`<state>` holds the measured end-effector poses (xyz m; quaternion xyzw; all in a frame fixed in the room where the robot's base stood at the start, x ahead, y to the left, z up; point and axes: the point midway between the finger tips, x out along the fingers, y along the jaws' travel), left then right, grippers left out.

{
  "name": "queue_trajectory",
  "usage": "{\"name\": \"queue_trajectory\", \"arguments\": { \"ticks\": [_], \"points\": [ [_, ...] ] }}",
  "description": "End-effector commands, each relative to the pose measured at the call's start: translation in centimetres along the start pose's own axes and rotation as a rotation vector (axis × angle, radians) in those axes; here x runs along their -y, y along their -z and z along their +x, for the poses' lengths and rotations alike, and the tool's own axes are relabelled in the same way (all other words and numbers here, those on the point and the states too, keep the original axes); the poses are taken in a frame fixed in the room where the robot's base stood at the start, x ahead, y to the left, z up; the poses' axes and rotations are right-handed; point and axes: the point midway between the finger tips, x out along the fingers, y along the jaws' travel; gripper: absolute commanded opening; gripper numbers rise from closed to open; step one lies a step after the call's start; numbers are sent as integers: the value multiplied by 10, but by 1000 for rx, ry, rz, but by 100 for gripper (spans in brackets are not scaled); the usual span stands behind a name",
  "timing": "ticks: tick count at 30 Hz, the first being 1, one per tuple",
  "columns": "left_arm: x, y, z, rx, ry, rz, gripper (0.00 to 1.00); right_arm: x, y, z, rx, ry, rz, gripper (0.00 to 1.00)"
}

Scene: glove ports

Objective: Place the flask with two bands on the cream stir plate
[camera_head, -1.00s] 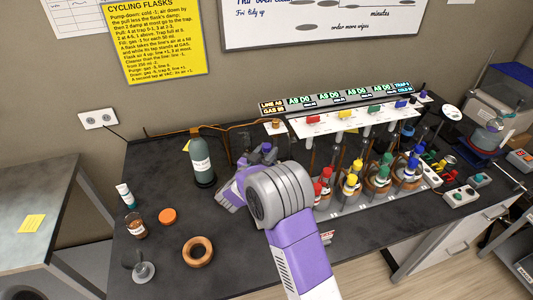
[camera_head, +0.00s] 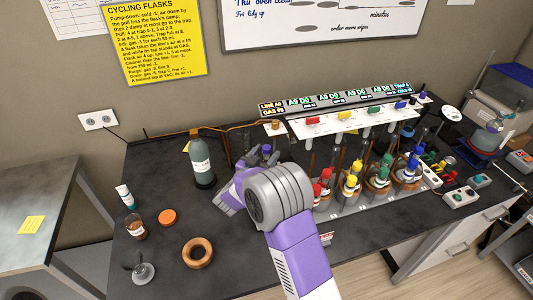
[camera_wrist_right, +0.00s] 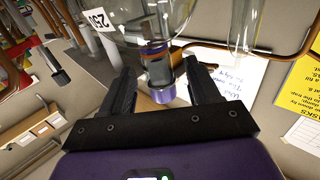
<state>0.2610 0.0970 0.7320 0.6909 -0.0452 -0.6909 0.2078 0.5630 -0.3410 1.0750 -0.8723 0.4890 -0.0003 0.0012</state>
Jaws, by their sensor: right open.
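My right gripper (camera_head: 246,168) reaches over the bench toward the back, left of the row of flasks. In the right wrist view the gripper (camera_wrist_right: 163,88) is open, and a purple-ended neck or stopper (camera_wrist_right: 158,72) lies between its fingers. Orange and dark blue colouring shows on it, next to a clear glass flask (camera_wrist_right: 150,18) with a "250" label (camera_wrist_right: 98,19). I cannot tell whether the fingers touch it, or count its bands surely. In the head view, a purple top (camera_head: 266,149) shows just past the gripper; my arm hides what is below. I cannot clearly make out a cream stir plate.
Several flasks with red, yellow and blue parts (camera_head: 352,187) stand right of my arm under a white tap rack (camera_head: 340,119). A dark bottle (camera_head: 201,160), orange disc (camera_head: 167,217) and cork ring (camera_head: 197,252) are on the left. A flask stands on a blue device (camera_head: 484,143) at far right.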

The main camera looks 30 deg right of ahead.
Motion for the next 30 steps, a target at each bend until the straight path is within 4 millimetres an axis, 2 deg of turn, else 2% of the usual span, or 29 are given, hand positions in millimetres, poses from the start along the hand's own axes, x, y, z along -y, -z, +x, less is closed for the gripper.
{"name": "queue_trajectory", "arguments": {
  "ticks": [9,15,20,30],
  "points": [
    [-1,0,-2,0,0,0,64,1,0,-69,1,5,-1,61],
    [-1,0,-3,0,0,0,64,0,-1,-100,0,3,-2,61],
    [-1,0,-3,0,0,0,64,0,0,-110,-1,2,-1,61],
    [-1,0,-3,0,0,0,64,0,-1,-111,-1,1,-1,61]
  ]
}}
